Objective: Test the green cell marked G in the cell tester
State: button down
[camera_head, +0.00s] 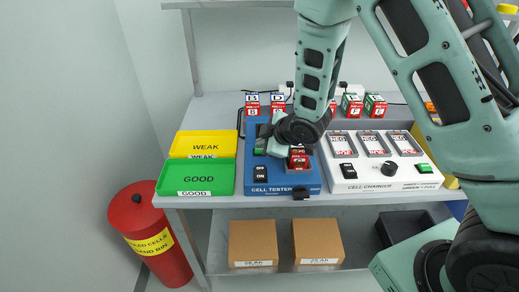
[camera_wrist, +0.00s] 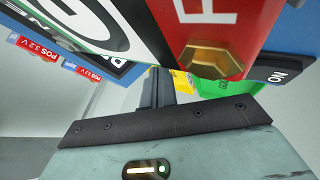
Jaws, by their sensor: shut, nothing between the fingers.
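The blue cell tester (camera_head: 283,188) stands in the middle of the bench, its black switch (camera_head: 260,173) at the front left. A cell with a red POS end (camera_head: 299,158) sits at the tester; its letter is not readable in the head view. In the wrist view a large red cell end with a brass hex terminal (camera_wrist: 210,60) is close to the camera, beside a white, green-edged label (camera_wrist: 75,20) with a partly cut-off round mark, perhaps a G. My gripper is over the tester in the head view; its dark fingers (camera_wrist: 155,90) are shut and empty.
Yellow WEAK tray (camera_head: 203,144) and green GOOD tray (camera_head: 196,178) lie left of the tester. The white cell charger (camera_head: 385,180) stands right. Cells B (camera_head: 252,104), D (camera_head: 278,104), F (camera_head: 353,106) and E (camera_head: 375,106) stand behind. A red bin (camera_head: 150,232) is on the floor.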

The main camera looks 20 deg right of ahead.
jog(key=shift+s+a+f+b, duration=0.1)
jog(key=shift+s+f+b, duration=0.1)
jog(key=shift+f+b, duration=0.25)
jog(key=shift+s+f+b, duration=0.2)
jog(key=shift+f+b, duration=0.15)
jog(key=shift+f, duration=0.15)
dwell(0.6)
jog(key=shift+r, duration=0.1)
jog(key=shift+w+r+p, duration=0.15)
jog(key=shift+r+p, duration=0.2)
jog(key=shift+r, duration=0.15)
jog(key=shift+w+r+p, duration=0.1)
jog(key=shift+r+p, duration=0.15)
jog(key=shift+p, duration=0.1)
jog(key=shift+w+r+p, duration=0.1)
jog(key=shift+r+p, duration=1.55)
jog(key=shift+r, duration=0.8)
